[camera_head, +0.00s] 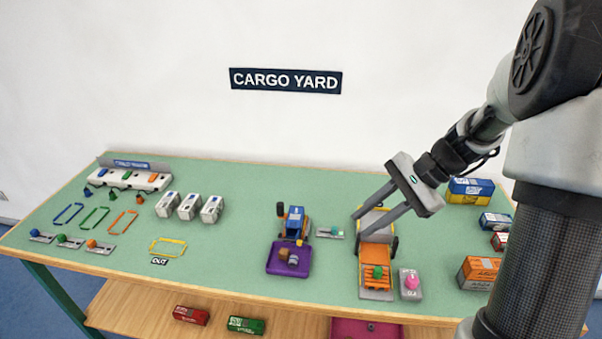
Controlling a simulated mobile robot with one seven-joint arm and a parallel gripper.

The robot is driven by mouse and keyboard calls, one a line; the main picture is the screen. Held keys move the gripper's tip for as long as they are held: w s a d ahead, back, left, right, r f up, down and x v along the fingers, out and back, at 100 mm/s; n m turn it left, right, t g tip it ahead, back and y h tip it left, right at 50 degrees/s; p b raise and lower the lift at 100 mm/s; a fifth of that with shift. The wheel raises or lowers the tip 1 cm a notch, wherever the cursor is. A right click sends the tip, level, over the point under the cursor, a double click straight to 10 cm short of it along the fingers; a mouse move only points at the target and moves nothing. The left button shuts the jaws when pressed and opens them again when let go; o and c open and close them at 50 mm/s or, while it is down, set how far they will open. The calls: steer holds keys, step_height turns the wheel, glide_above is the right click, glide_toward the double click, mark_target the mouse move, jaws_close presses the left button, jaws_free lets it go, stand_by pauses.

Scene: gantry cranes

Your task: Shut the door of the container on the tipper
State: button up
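An orange and grey wheeled vehicle (393,245), which looks like the tipper, stands at the right part of the green table. An orange ribbed piece (375,281) with a green knob lies at its near end; I cannot tell whether this is the container's door or how far it is open. My gripper (358,226) reaches in from the right, above the vehicle's far part. Its two fingers are apart with nothing seen between them. They cover part of the vehicle, and I cannot tell whether they touch it.
A grey block with a pink knob (411,283) stands close right of the vehicle. A blue vehicle with a purple tray (289,260) stands left. Several box-like containers (477,272) stand at the right.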

steer(key=w+d+f+m+t+y+p, duration=0.1)
steer(key=w+d+f+m+t+y, duration=0.1)
steer(key=w+f+m+y, duration=0.3)
steer(key=w+d+f+m+t, duration=0.1)
steer(key=d+f+m, duration=0.1)
steer(key=f+m, duration=0.35)
steer(key=shift+n+t, duration=0.3)
steer(key=shift+n, duration=0.45)
steer(key=x, duration=0.6)
steer(key=f+x, duration=0.1)
steer(key=x, duration=1.1)
steer(key=shift+d+f, duration=0.1)
steer(key=shift+f, duration=0.15)
jaws_close()
